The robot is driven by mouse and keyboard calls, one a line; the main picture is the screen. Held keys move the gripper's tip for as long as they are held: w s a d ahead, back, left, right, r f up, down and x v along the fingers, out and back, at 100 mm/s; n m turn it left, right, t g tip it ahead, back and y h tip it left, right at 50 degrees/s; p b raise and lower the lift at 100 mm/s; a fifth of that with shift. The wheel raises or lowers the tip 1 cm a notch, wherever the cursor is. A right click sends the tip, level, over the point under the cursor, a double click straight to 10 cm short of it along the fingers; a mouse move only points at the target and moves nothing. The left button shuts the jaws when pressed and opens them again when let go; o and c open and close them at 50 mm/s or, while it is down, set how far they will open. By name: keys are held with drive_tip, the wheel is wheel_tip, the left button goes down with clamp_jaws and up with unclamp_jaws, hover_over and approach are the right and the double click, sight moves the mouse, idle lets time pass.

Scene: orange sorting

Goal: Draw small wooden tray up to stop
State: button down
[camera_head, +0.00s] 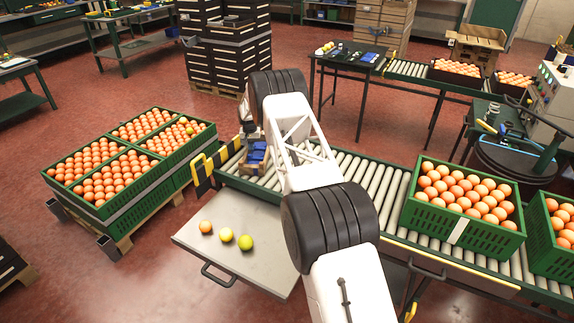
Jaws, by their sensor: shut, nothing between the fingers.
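The small wooden tray (249,168) sits on the roller conveyor near its left end, with blue items in it. My arm covers part of the tray's right side. A yellow-and-black striped stop (202,174) stands at the conveyor's left end, with a gap of rollers between it and the tray. My gripper (248,128) is shut and empty, above the tray's far side. It is small and partly hidden by my arm, so I cannot tell whether it touches the tray.
A green crate of oranges (452,228) stands on the conveyor at right, with another crate (535,250) beyond it. A grey pull-out shelf (270,255) below holds three loose fruits. Stacked green crates (152,203) stand on a pallet at left. Rollers between tray and stop look clear.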

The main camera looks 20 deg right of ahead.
drive_tip(key=shift+w+a, duration=2.15)
idle(1.9)
drive_tip(key=shift+s+d, duration=0.55)
idle(0.9)
drive_tip(key=shift+r, duration=0.15)
wheel_tip(320, 180, up, 10)
idle(1.5)
idle(0.4)
